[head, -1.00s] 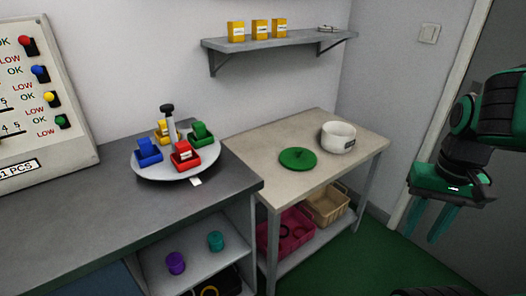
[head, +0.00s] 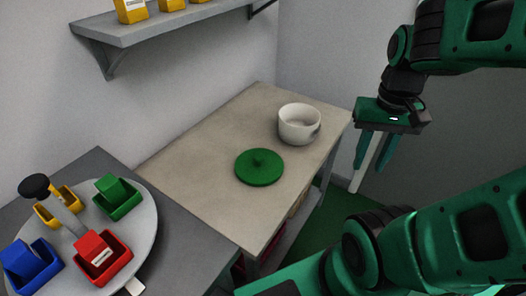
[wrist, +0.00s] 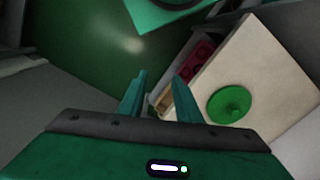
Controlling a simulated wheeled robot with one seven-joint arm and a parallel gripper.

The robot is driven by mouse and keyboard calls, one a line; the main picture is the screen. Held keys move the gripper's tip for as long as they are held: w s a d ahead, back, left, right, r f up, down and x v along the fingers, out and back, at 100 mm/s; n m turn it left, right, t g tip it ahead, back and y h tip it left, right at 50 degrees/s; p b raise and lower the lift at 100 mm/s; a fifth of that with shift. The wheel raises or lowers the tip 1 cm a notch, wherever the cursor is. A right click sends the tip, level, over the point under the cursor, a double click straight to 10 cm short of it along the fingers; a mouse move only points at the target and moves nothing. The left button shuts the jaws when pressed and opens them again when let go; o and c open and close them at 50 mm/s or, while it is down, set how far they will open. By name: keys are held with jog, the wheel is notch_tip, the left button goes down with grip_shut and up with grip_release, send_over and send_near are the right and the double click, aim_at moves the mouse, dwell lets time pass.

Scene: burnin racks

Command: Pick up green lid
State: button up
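The beige table (head: 215,150) is otherwise clear. A dark bench with a round tray (head: 140,236) of coloured bins stands at the left. A wall shelf (head: 150,24) with yellow boxes hangs above. Bins (wrist: 200,55) sit under the table.

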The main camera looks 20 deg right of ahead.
jog(key=shift+w+d, duration=0.25)
jog(key=shift+w, duration=0.05)
jog(key=o, duration=0.4)
jog(key=shift+s+r, duration=0.1)
jog(key=shift+s, duration=0.15)
jog(key=m+y, duration=0.1)
jog(key=m, duration=1.5)
send_near(259, 156)
jog(key=shift+t, duration=0.4)
jog(key=f, duration=0.4)
jog(key=shift+s+a+f, duration=0.2)
jog(key=shift+s+a, duration=0.15)
jog(key=shift+w+a+f, duration=0.1)
jog(key=shift+w+f, duration=0.05)
jog(key=shift+f, duration=1.3)
jog(key=shift+w+f, duration=0.15)
jog(key=shift+f, duration=1.35)
